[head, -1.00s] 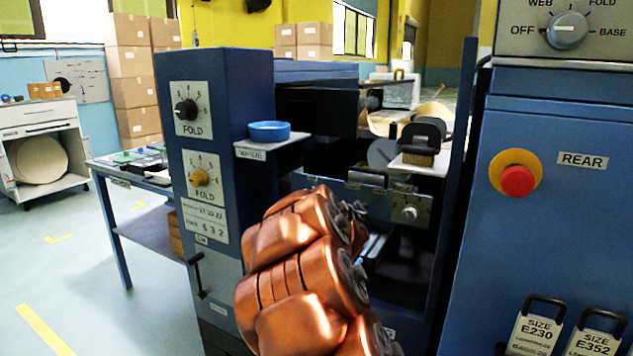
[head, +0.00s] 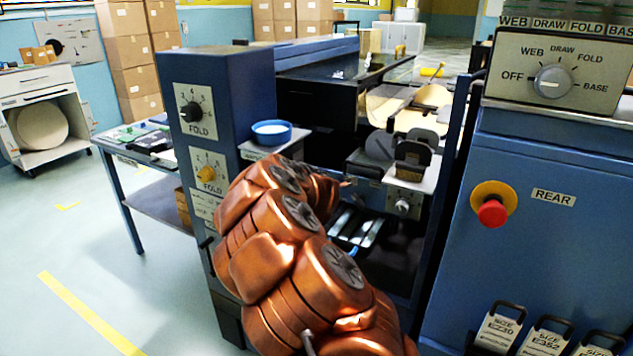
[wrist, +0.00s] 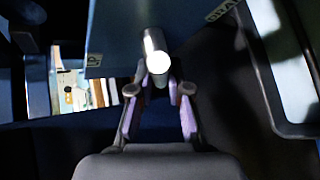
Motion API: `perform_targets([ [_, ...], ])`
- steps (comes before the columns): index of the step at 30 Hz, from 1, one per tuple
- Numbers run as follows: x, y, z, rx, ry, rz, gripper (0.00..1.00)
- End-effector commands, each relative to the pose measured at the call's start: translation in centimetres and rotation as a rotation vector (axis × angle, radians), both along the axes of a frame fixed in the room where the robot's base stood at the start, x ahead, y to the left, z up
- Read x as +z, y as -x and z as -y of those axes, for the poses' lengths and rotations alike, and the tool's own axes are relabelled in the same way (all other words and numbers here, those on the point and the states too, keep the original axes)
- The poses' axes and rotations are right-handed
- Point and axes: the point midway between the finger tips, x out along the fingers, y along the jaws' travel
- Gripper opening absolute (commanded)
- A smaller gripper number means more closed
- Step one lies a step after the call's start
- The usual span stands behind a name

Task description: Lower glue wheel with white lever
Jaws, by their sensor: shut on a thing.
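In the wrist view, a pale rod with a bright white round end (wrist: 156,58), which looks like the white lever, stands between the fingertips of my gripper (wrist: 158,82). The fingers are closed in on it from both sides. In the head view my copper arm covers the gripper and the lever. A grey disc (head: 380,146) sits inside the machine beside a dark rounded part (head: 414,150); I cannot tell which is the glue wheel.
A red stop button (head: 491,213) and size tags (head: 499,327) are on the right cabinet. A side table (head: 135,150) stands left. In the wrist view, a blue panel (wrist: 110,30) is close to the fingers.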

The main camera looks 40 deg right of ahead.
Motion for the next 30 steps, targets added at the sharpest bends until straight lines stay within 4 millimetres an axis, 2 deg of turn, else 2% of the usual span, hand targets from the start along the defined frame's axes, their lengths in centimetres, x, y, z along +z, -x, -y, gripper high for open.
perform_targets([
  [20,-0.15,0.04,-0.01,0.0,0.017,-0.056,0.0],
  [21,-0.16,0.05,-0.01,0.0,0.017,-0.056,0.18],
  [28,-0.14,0.04,0.0,0.0,0.016,-0.055,0.42],
  [30,-0.13,0.04,0.0,0.0,0.016,-0.055,0.42],
])
